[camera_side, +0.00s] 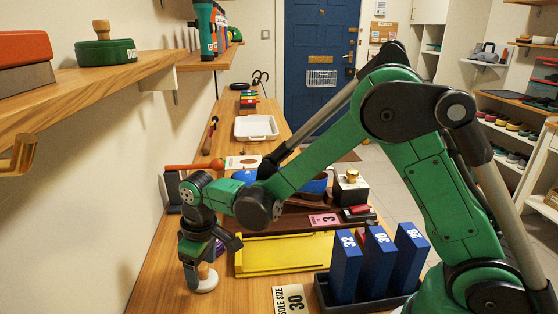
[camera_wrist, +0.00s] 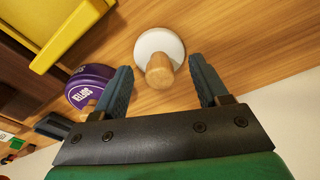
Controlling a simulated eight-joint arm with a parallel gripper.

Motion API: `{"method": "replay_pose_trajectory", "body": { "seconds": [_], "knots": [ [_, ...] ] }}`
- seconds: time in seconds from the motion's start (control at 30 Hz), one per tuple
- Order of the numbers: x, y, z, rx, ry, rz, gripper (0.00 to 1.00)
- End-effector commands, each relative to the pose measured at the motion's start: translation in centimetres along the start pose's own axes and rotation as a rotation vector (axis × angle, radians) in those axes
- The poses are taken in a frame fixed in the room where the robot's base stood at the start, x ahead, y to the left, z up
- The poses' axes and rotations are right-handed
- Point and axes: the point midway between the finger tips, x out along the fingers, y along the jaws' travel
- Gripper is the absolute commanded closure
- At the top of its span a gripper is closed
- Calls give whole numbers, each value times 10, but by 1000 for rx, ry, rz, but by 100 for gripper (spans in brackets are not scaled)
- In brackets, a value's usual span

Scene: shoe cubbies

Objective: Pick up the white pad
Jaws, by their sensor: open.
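The white pad (camera_wrist: 160,42) is a round white disc with a wooden knob handle (camera_wrist: 159,72) standing up from it. It lies on the wooden table, and in the side view the white pad (camera_side: 206,281) shows at the front left. My gripper (camera_wrist: 161,84) is open, with one dark finger on each side of the wooden knob and a gap to both. In the side view my gripper (camera_side: 203,275) points down over the pad, and its fingers partly hide the knob.
A purple round tin (camera_wrist: 91,86) sits close beside my left finger in the wrist view. A yellow tray (camera_side: 285,254) lies right of the pad. Blue numbered blocks (camera_side: 377,260) stand in a dark holder farther right. The wall is close on the left.

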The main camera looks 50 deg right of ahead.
Motion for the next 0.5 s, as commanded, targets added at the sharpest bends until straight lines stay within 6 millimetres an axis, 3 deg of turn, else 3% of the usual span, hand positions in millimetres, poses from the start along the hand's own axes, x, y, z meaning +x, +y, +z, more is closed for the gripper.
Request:
{"method": "replay_pose_trajectory", "body": {
  "seconds": [0.3, 0.5],
  "knots": [
    [4, 0, 0, 0, 1, 0, 33],
    [4, 0, 0, 0, 1, 0, 90]
  ]
}}
